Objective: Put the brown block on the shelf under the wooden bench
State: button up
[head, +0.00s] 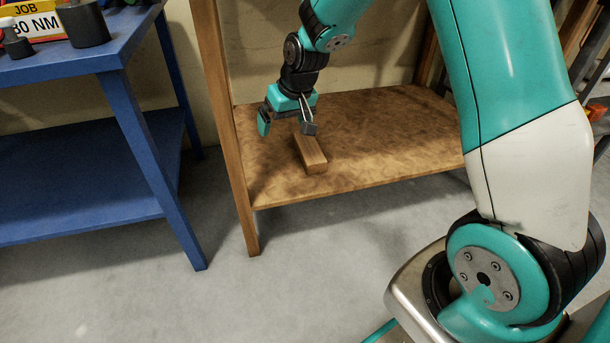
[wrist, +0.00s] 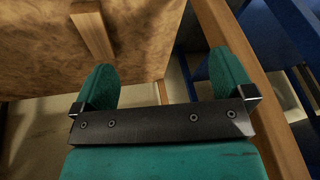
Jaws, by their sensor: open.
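The brown block (head: 310,152) lies on the lower shelf (head: 385,150) of the wooden bench, with its near end close to the shelf's front edge. My gripper (head: 287,126) is open and empty just above the shelf, at the left side of the block. In the wrist view the open fingers (wrist: 165,85) show with nothing between them. The block (wrist: 92,35) lies beyond the left finger in that view, on the shelf (wrist: 45,55). I cannot tell whether the right finger touches the block in the head view.
A wooden bench leg (head: 222,110) stands close to the left of my gripper. A blue table (head: 135,115) with a lower shelf stands further left. The bench shelf is bare to the right of the block. Grey floor (head: 220,300) lies in front.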

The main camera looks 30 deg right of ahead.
jog(key=s+a+r+n+g+y, duration=0.1)
jog(key=s+a+r+n+y, duration=0.15)
jog(key=s+a+r, duration=0.75)
jog(key=s+a+r+n+g, duration=0.1)
jog(key=s+a+n, duration=0.1)
jog(key=s, duration=0.8)
jog(key=s+a+r+n+g, duration=0.1)
jog(key=s+n, duration=0.2)
jog(key=s, duration=0.7)
jog(key=shift+s+a+r, duration=0.2)
jog(key=shift+s+a, duration=0.2)
jog(key=shift+r, duration=0.1)
